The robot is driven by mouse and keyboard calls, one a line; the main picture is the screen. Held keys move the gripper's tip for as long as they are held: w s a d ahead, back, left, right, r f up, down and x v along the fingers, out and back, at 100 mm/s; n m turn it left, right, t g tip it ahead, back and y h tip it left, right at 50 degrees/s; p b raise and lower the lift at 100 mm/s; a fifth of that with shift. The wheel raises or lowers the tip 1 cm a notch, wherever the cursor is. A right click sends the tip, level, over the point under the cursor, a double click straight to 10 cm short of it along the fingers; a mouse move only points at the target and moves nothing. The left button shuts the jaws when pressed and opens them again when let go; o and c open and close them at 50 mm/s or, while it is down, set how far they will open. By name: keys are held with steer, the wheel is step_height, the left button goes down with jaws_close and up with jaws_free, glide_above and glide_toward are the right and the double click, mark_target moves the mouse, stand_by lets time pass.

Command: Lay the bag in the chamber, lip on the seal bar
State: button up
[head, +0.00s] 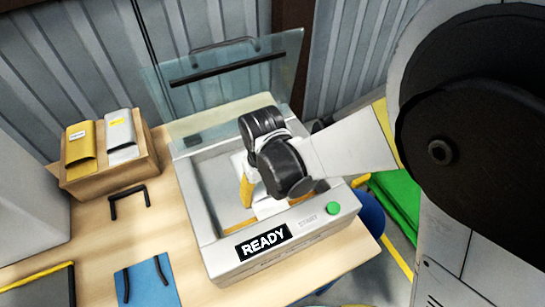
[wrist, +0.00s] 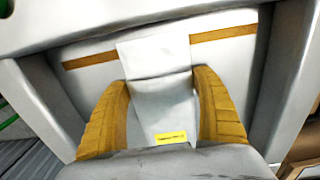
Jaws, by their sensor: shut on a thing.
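The bag (wrist: 160,100), pale silver with a yellow label, is between the yellow fingers of my gripper (wrist: 163,80) in the wrist view. My gripper is shut on it. The bag's flat lip end lies across the tan seal bar (wrist: 222,33); I cannot tell whether it touches. In the head view my gripper (head: 250,192) is down inside the open chamber (head: 212,183) of the sealer and hides most of the bag (head: 268,208). The seal bar (head: 238,228) runs along the chamber's front side.
The clear lid (head: 225,85) stands raised behind the chamber. The sealer's front has a READY display (head: 263,242) and a green button (head: 333,208). A carton (head: 105,172) at left holds a gold bag (head: 80,147) and a silver bag (head: 121,135).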

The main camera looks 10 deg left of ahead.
steer(key=shift+f, duration=0.25)
stand_by(0.3)
stand_by(0.4)
steer(key=o, duration=1.1)
steer(key=shift+c, duration=0.7)
steer(key=shift+r+p, duration=3)
steer(key=shift+r, duration=1.5)
